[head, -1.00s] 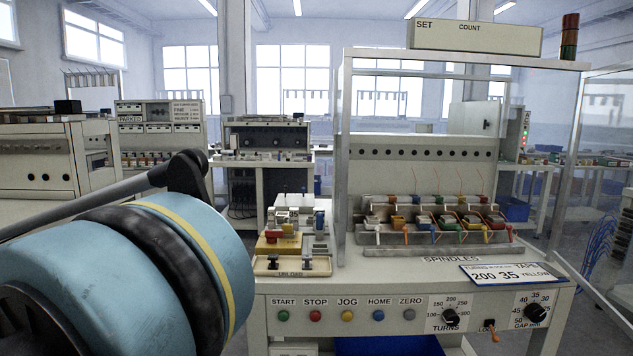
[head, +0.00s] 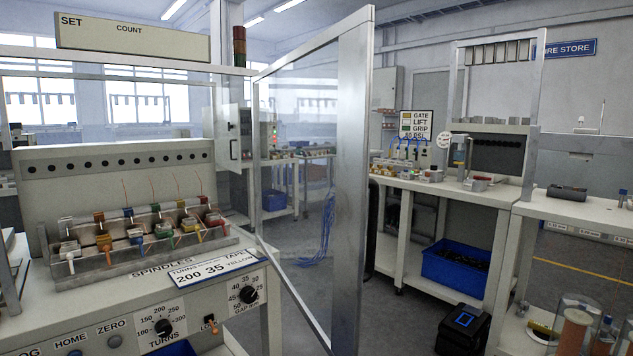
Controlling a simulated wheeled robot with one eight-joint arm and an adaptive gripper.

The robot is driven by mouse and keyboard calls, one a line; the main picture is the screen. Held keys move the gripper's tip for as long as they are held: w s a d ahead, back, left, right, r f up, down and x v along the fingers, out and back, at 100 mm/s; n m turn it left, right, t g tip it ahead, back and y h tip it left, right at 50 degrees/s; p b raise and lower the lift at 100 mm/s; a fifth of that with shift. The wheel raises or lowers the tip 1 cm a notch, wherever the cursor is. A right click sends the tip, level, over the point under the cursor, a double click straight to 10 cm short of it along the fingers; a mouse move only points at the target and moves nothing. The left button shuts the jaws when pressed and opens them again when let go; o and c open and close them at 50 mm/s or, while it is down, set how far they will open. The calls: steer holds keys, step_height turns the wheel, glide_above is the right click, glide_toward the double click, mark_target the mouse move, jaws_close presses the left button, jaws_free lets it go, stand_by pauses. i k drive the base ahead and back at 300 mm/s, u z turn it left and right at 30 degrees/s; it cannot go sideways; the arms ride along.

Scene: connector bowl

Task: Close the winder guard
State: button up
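The winder guard (head: 357,180) is a clear panel in a metal frame. It stands swung open at the right end of the winder (head: 110,162), its free edge toward me. The winder's front is uncovered, and the row of spindles (head: 135,232) with coloured parts and thin wires lies exposed. The lower end of the guard runs down past the control panel's right end and is cut off by the frame's bottom edge. My gripper is not in view.
The turns knob (head: 163,327), gap knob (head: 248,294) and a lock key (head: 210,323) are on the winder's front. A bench with a blue bin (head: 454,272) stands right of the guard. A black case (head: 463,329) is on the floor, with some open floor between.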

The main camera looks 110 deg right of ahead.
mark_target(355, 34)
steer(key=k, duration=0.9)
steer(key=z, duration=0.55)
steer(key=k, duration=2.7)
steer(key=z, duration=1.35)
steer(key=i, duration=0.8)
